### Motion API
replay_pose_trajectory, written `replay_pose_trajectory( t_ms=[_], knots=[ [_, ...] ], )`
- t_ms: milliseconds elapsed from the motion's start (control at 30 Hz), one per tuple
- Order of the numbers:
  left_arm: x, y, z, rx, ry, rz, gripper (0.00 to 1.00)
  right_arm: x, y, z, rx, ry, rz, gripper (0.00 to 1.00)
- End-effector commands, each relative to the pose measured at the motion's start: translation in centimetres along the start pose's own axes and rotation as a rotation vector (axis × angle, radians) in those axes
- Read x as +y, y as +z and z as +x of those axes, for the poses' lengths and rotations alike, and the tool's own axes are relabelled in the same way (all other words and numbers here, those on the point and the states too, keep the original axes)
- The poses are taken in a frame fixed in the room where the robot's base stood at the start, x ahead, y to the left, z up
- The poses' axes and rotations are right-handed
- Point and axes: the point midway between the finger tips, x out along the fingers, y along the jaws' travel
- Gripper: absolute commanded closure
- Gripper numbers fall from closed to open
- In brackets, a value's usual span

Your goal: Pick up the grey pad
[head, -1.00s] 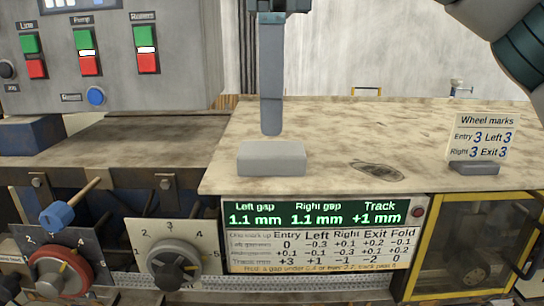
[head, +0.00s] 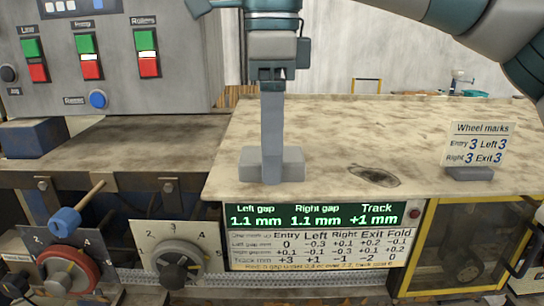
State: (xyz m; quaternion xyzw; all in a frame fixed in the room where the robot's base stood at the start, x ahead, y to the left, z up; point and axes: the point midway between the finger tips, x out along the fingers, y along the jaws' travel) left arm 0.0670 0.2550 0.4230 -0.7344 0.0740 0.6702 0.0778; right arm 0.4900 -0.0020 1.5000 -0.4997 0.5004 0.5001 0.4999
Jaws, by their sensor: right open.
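The grey pad (head: 254,167) is a small block lying flat on the mottled tabletop (head: 330,135), near its front edge. My right gripper (head: 272,176) points straight down at the pad. Its near finger passes in front of the pad's middle, with its tip low against the front side in the picture. The gripper is open. The far finger is hidden, so I cannot tell whether either finger touches the pad. My left gripper is out of view.
A "Wheel marks" card (head: 480,145) stands on a dark base at the right of the tabletop. A dark oval mark (head: 374,175) lies between. A control box (head: 190,60) stands at the left. A gap display (head: 315,215) and dials (head: 178,262) sit below the front edge.

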Motion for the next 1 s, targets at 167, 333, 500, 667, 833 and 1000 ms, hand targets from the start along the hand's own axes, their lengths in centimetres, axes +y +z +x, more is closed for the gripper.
replay_pose_trajectory(
  t_ms=[167,333,500,667,833,1000],
  knots=[
    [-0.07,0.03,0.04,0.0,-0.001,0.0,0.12,-0.02,0.0,0.02,0.0,0.0,0.0,0.31],
    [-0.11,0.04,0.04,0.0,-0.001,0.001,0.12,-0.02,0.0,0.0,0.0,0.0,0.0,0.31],
    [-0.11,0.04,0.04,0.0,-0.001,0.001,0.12,-0.02,0.0,-0.01,0.0,0.0,0.0,0.6],
    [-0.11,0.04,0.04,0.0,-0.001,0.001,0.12,-0.02,0.0,-0.02,0.0,-0.001,0.0,0.79],
    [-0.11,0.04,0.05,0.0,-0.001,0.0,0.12,-0.02,0.01,-0.03,0.0,-0.001,0.0,0.79],
    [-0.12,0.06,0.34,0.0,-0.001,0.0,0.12,-0.05,0.04,-0.32,-0.001,-0.001,0.001,0.79]
  ],
)
